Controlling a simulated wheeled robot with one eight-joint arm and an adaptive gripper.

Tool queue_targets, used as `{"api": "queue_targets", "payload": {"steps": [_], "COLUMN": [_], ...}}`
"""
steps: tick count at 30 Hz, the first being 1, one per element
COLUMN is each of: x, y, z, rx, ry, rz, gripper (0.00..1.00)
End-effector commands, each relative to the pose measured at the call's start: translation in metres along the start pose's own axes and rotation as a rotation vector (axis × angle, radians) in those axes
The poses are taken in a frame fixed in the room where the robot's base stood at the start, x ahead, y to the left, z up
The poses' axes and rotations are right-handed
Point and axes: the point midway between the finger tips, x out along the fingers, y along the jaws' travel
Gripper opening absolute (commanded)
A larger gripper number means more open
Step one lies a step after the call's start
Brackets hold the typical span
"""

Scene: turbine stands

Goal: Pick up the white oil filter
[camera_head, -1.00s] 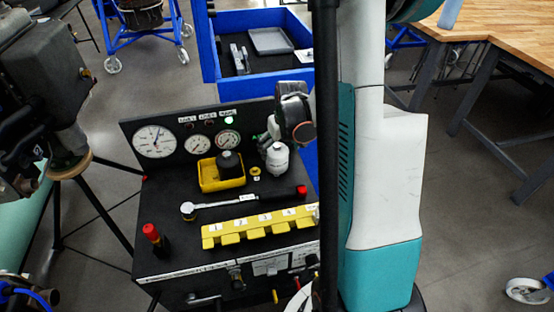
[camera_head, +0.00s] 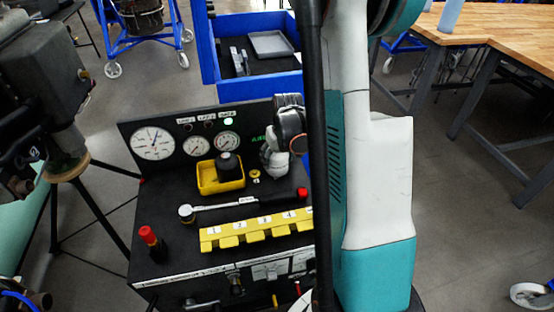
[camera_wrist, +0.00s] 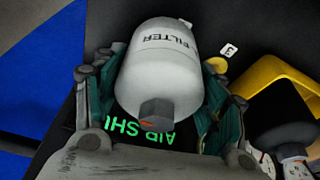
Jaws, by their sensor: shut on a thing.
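The white oil filter (camera_wrist: 165,70) fills the middle of the wrist view, with "FILTER" printed on it and a dark hexagonal end (camera_wrist: 157,110) toward the camera. My gripper (camera_wrist: 155,85) has a finger on each side of it and is shut on it. In the head view the filter (camera_head: 272,162) shows only in part, at the right of the black cart top, in front of the gauge panel. My gripper (camera_head: 277,150) and wrist cover much of it there. I cannot tell whether the filter touches the cart top.
A yellow tray (camera_head: 208,181) with a black part stands left of the filter, with a small brass piece (camera_head: 255,176) beside it. A ratchet wrench (camera_head: 232,203), a yellow numbered rack (camera_head: 250,234) and a red-topped bottle (camera_head: 150,240) sit nearer the front. The gauge panel (camera_head: 175,130) rises behind.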

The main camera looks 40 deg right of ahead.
Motion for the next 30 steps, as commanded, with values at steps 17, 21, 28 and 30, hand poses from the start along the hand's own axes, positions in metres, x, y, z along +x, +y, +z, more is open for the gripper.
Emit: {"api": "queue_targets", "payload": {"steps": [17,21,28,30], "x": [-0.054,-0.088,-0.14,-0.153], "y": [0.0,0.0,0.0,0.0], "z": [-0.015,-0.024,-0.038,-0.042], "rx": [0.0,0.0,0.0,0.0], "ry": [0.0,0.0,0.0,0.0], "rz": [0.0,0.0,0.0,0.0], "gripper": [0.22,0.22,0.22,0.22]}}
